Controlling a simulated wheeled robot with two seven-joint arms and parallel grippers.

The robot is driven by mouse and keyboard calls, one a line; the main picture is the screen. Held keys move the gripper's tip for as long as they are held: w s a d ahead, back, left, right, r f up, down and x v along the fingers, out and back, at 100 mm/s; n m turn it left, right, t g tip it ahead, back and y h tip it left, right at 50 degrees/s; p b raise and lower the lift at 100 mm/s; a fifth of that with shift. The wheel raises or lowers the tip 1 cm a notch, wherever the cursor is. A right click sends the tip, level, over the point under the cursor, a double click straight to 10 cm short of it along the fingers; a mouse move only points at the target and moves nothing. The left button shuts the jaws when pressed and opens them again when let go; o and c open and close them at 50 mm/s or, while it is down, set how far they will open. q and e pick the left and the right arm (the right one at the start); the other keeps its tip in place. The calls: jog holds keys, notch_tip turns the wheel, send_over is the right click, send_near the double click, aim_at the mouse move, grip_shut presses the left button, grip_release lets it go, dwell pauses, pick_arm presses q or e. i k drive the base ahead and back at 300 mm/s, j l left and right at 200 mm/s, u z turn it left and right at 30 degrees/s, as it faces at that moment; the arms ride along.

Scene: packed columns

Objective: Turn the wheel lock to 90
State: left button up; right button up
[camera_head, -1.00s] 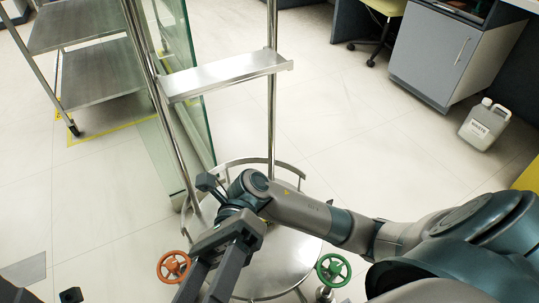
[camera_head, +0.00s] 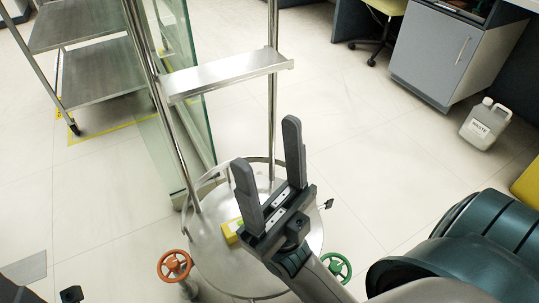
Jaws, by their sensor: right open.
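An orange handwheel (camera_head: 174,265) stands at the left front edge of a round steel platform (camera_head: 215,270). A green handwheel (camera_head: 336,266) stands at the platform's right front edge, its left part hidden behind my right arm. My right gripper (camera_head: 267,150) is open and empty, fingers pointing up in the picture, over the platform and between the wheels in the view. It appears apart from both wheels. Only dark pieces, probably of my left gripper, show at the bottom left; its jaws cannot be made out.
Steel posts with a shelf (camera_head: 225,75) rise behind the platform, beside a glass panel (camera_head: 192,110). A yellow object (camera_head: 230,231) shows beside my right gripper. A steel cart (camera_head: 95,75) is at the left; a waste jug (camera_head: 485,123) is at the right. Floor between is clear.

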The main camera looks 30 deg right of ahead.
aim_at(328, 204)
jog(key=k+l, duration=0.1)
jog(key=k, duration=0.3)
jog(key=k+l+u, duration=0.15)
jog(key=k+l, duration=0.5)
jog(key=k+l+u, duration=0.1)
jog(key=l, duration=0.6)
jog(key=k+l, duration=0.1)
jog(key=l, duration=0.55)
jog(key=i+l, duration=0.15)
jog(key=l, duration=0.15)
jog(key=i+l+u, duration=0.1)
jog(key=l, duration=0.2)
jog(key=i+l, duration=0.15)
jog(key=l, duration=0.15)
